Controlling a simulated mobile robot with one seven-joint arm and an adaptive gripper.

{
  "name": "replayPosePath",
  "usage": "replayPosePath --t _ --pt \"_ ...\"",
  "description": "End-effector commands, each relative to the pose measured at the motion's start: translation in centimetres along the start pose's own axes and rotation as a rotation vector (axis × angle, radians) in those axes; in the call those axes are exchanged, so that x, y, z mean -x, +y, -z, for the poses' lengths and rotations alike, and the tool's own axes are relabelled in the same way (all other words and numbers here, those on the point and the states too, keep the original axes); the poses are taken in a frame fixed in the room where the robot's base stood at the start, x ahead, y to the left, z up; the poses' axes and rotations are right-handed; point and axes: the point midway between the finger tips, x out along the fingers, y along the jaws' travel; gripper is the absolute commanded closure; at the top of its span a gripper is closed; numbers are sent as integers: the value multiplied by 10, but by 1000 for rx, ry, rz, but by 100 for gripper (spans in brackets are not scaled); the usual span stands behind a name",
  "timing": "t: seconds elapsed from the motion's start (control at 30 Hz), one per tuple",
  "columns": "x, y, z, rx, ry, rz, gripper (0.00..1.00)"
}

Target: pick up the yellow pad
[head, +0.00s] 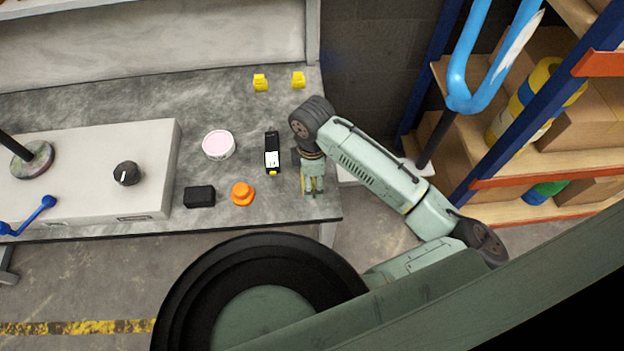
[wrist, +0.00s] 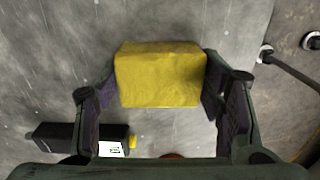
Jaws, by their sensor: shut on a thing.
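The yellow pad (wrist: 160,75) is a thick, rough-faced block between the two fingers of my gripper (wrist: 160,88) in the wrist view. The dark finger pads press on its left and right sides, and my gripper is shut on it. In the head view my gripper (head: 313,187) is over the right end of the grey bench, to the right of a black labelled bottle. There the pad is mostly hidden by the gripper. I cannot tell whether the pad touches the bench top or is clear of it.
Two small yellow pieces (head: 260,83) (head: 298,80) are at the back. A loaded shelf (head: 540,170) is at right.

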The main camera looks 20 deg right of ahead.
Motion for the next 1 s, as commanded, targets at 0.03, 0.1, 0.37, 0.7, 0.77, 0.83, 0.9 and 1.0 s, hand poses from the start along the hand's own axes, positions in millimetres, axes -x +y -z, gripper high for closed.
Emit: replayPosePath --t 0.03,0.1,0.37,0.7,0.77,0.83,0.9,1.0 --pt "0 0 0 0 0 0 57" --pt "0 0 0 0 0 0 62" --pt "1 0 0 0 0 0 62" --pt "30 1 0 2 0 -4 62" --pt "34 -5 5 4 1 -1 62" --pt "34 -16 16 6 2 -1 62" --pt "36 -28 26 6 2 -2 62" --pt "38 -48 44 8 3 -2 62"
